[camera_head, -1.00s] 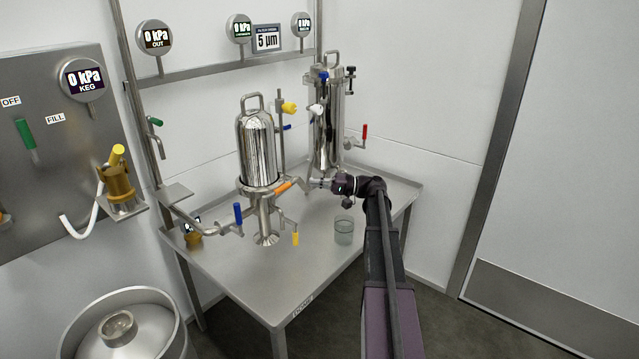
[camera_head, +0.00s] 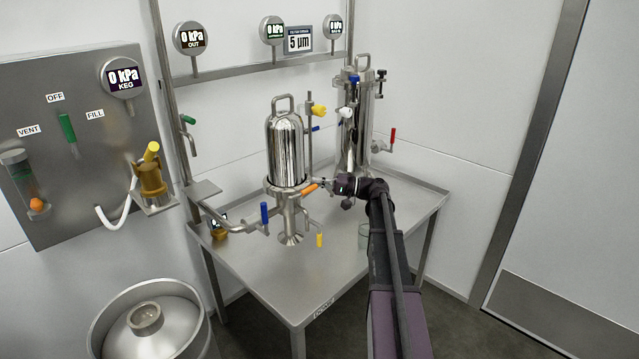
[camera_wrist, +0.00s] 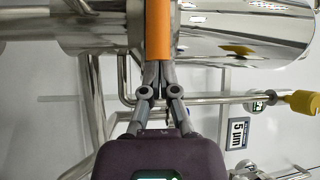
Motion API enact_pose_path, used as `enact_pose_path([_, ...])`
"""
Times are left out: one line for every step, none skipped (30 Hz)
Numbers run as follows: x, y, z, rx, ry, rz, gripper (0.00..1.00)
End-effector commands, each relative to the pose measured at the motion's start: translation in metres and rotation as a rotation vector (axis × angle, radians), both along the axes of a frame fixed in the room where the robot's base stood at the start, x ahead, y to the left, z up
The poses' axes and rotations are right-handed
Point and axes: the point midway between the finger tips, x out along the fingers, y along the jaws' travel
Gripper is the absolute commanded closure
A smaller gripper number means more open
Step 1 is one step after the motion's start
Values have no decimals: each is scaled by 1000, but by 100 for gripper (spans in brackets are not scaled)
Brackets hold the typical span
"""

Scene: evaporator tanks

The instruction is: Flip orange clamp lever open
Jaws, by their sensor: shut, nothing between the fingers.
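The orange clamp lever (camera_head: 309,188) sticks out to the right from the clamp ring (camera_head: 272,187) around the base of the front steel tank (camera_head: 285,148). In the wrist view the orange lever (camera_wrist: 158,30) stands upright in the picture against the shiny tank (camera_wrist: 240,30). My gripper (camera_head: 322,183) is at the lever's outer side. In the wrist view its fingertips (camera_wrist: 158,66) are shut together at the lever's lower end; I cannot tell whether they touch it. Nothing shows between the fingers.
A second steel tank (camera_head: 354,125) stands behind my arm. A glass beaker (camera_head: 364,236) is partly hidden by my arm. The steel table's (camera_head: 300,290) front is clear.

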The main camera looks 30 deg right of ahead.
Motion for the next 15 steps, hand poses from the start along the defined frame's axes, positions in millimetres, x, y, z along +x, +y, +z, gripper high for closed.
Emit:
enact_pose_path([0, 0, 0, 0, 0, 0, 100])
enact_pose_path([0, 0, 0, 0, 0, 0, 100])
enact_pose_path([0, 0, 0, 0, 0, -1, 100])
enact_pose_path([-1, 0, 0, 1, 0, -3, 100])
enact_pose_path([-1, -1, 0, 0, 0, -5, 100])
enact_pose_path([-2, -1, 0, 0, 0, -9, 100])
enact_pose_path([-3, -1, 0, 0, 0, -13, 100])
enact_pose_path([-3, -2, 0, 0, 0, -17, 100])
enact_pose_path([-5, -2, 0, 0, 0, -25, 100])
enact_pose_path([-6, -3, 0, 0, 0, -33, 100])
enact_pose_path([-6, -3, 0, 0, 0, -40, 100])
enact_pose_path([-7, -4, 0, 0, 0, -46, 100])
enact_pose_path([-6, -4, 0, 0, 0, -49, 100])
enact_pose_path([-7, -4, 0, 0, 0, -51, 100])
enact_pose_path([-7, -4, 0, 0, 0, -54, 100])
